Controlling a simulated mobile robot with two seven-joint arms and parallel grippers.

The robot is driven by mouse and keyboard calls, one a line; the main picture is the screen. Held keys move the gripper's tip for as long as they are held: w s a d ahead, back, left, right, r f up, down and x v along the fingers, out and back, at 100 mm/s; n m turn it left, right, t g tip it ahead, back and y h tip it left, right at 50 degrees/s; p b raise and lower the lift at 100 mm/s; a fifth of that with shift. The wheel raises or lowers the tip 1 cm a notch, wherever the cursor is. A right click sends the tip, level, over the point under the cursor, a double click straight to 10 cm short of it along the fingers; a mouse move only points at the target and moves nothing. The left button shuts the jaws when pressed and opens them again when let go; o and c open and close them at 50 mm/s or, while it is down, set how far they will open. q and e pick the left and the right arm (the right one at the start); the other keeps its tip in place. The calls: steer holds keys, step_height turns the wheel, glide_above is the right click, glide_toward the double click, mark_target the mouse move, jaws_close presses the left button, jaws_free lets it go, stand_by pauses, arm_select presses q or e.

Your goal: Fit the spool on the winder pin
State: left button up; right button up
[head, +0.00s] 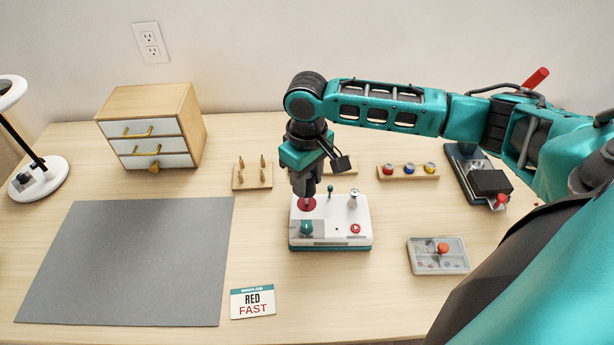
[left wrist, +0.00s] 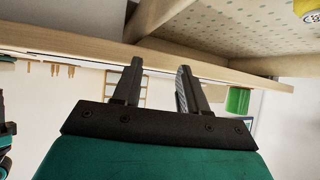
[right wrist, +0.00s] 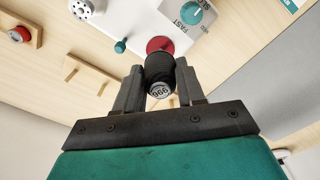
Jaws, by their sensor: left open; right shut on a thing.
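The winder (head: 335,215) is a white box with a teal base, a teal dial (head: 306,228), a red button (head: 356,228) and a red disc (head: 299,204) on top. My right gripper (head: 304,194) points down over the red disc. In the right wrist view, my right gripper (right wrist: 160,88) is shut on a dark spool (right wrist: 159,72) with a printed pale end. The spool lines up with the red disc (right wrist: 158,44); I cannot tell whether they touch. The winder pin is hidden. My left gripper (left wrist: 157,88) is open and empty, seen only in the left wrist view.
A peg block (head: 252,176), a rack with colored bobbins (head: 408,172), a clear-lidded box (head: 438,256) and a dark device (head: 475,172) stand around the winder. A grey mat (head: 130,262) and a drawer cabinet (head: 155,125) are at left.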

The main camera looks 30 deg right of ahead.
steer(key=shift+f, duration=2.05)
stand_by(3.5)
steer(key=o, duration=1.1)
step_height(320, 180, up, 13)
stand_by(0.4)
